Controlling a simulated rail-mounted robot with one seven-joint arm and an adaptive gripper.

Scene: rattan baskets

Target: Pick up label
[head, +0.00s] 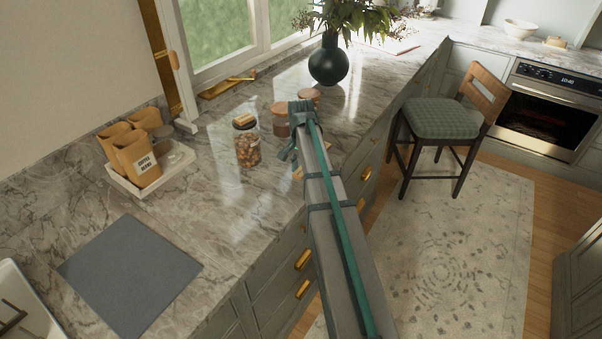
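My arm reaches up from the bottom of the head view to the counter's front edge. My gripper (289,154) is a small teal shape at its far end, above the counter and right of a glass jar (248,146). I cannot tell whether its fingers are open or shut. A small tan piece (298,174) shows just below the gripper beside the arm; it may be a label, but it is too small to tell. A pale printed label (147,163) reading "COFFEE BEANS" is on the front of a brown bag (130,150) at the left.
Brown bags stand in a white tray (151,185). Lidded canisters (280,120) stand behind the jar, close to my arm. A dark vase (328,62) with leaves stands farther back. A grey mat (130,275) lies front left. The marble counter between mat and jar is clear.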

